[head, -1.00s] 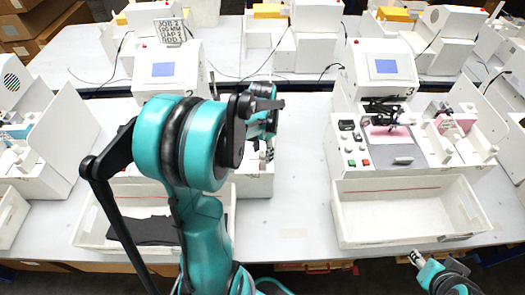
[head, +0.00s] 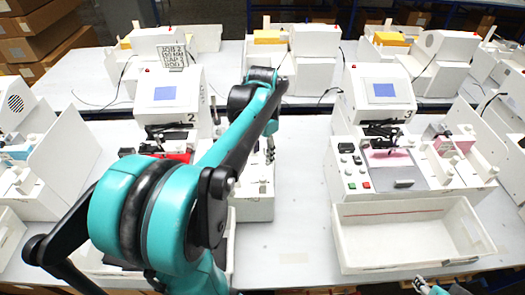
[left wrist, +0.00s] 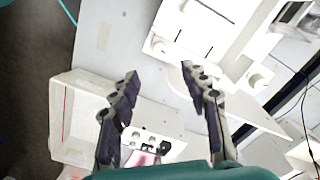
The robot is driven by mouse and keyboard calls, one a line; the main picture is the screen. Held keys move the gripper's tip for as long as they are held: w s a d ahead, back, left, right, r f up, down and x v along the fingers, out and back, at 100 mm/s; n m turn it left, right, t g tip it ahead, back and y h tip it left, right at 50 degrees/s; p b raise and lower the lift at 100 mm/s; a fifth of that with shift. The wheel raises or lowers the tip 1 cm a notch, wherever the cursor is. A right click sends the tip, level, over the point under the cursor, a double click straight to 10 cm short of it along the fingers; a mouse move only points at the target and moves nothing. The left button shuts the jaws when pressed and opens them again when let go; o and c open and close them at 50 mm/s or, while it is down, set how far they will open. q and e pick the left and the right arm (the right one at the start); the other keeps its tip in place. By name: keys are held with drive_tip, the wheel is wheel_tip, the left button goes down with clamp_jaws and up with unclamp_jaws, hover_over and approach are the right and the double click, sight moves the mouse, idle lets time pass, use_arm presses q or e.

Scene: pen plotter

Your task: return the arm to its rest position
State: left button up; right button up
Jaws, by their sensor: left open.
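My left arm, teal and black, reaches up across the middle of the head view. My left gripper (head: 270,150) is small there, partly hidden by the wrist, beside the white machine numbered 2 (head: 168,95). In the left wrist view its two dark fingers (left wrist: 160,72) are spread apart with nothing between them. White machine parts lie beyond the fingers, apart from them as far as I can tell. Only the tip of my right gripper (head: 425,287) shows at the bottom edge; its fingers are too cut off to read.
The machine numbered 3 (head: 383,92) stands to the right, with a white tray (head: 350,258) in front. Another tray, at left, is mostly hidden by my arm. The grey table (head: 300,215) is clear between the machines.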

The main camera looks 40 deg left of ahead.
idle(0.6)
use_arm(q)
drive_tip(key=s+d+f+n+t+b, duration=0.1)
drive_tip(key=s+d+f+t+b, duration=0.2)
drive_tip(key=d+f+b, duration=0.3)
drive_tip(key=s+d+f+n+t+b, duration=0.1)
drive_tip(key=s+d+f+t+b, duration=0.3)
drive_tip(key=d, duration=0.8)
wheel_tip(320, 180, down, 4)
drive_tip(key=shift+s+d+f+b, duration=0.25)
drive_tip(key=shift+s+d+b, duration=0.1)
drive_tip(key=shift+b, duration=0.8)
